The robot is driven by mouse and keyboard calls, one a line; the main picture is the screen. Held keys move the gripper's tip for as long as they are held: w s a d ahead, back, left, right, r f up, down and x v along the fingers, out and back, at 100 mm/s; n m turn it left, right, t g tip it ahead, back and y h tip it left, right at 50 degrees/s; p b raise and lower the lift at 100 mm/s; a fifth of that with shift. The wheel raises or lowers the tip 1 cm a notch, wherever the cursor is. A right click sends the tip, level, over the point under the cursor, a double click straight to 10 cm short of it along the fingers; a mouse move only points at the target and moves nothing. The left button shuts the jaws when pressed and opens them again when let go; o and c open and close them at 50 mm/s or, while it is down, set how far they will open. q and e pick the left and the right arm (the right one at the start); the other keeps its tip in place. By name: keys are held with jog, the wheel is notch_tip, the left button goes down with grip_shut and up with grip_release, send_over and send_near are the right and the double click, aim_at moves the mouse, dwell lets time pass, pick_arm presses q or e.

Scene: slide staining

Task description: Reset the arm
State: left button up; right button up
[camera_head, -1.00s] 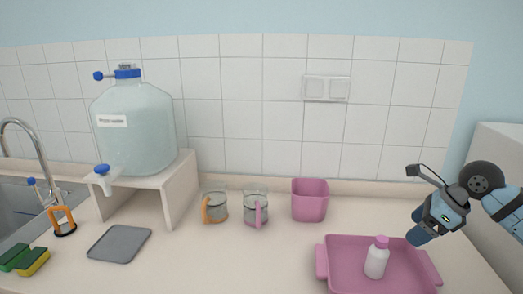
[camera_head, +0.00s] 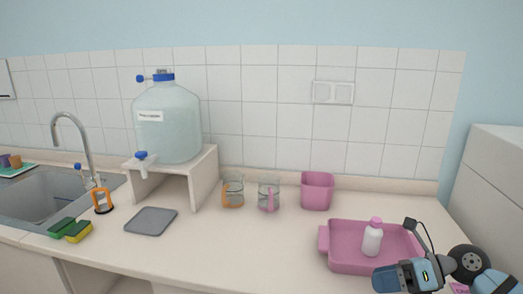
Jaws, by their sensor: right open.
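My right gripper (camera_head: 384,280) is at the lower right of the head view, in front of the near right corner of the pink tray (camera_head: 345,262). It is open and I see nothing between its fingers. The fingers point left and are partly cut off by the lower edge. A white bottle with a pink cap (camera_head: 372,241) stands upright in the tray, beyond and apart from the gripper. My left gripper is not in view.
Two glass beakers, one with an orange handle (camera_head: 233,191) and one with a pink handle (camera_head: 269,195), stand near the wall beside a pink bin (camera_head: 317,191). A water jug (camera_head: 167,125) stands on a stand (camera_head: 205,178). A grey mat (camera_head: 151,221), sponges (camera_head: 70,230) and sink (camera_head: 50,195) are left.

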jog(key=s+a+f+m+t+y, duration=0.25)
jog(key=a+m+t+y, duration=0.2)
jog(key=m, duration=0.35)
jog(key=s+a+f+m+t+h, duration=0.1)
jog(key=s+a+f+m+h, duration=0.1)
jog(key=s+f+m+h, duration=0.9)
jog(key=s+a+f+m+t+h, duration=0.25)
jog(key=s+f+m, duration=0.25)
jog(key=f+m, duration=1.3)
pick_arm(q)
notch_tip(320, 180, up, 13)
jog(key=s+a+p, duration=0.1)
jog(key=p, duration=1.4)
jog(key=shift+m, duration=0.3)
pick_arm(e)
notch_tip(320, 180, up, 16)
jog(key=s+d+m, duration=0.1)
jog(key=s+m, duration=0.1)
jog(key=m, duration=0.1)
jog(key=shift+f+g+h, duration=0.15)
jog(key=shift+g+h, duration=0.25)
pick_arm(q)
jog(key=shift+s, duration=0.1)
pick_arm(e)
jog(key=shift+w, duration=0.1)
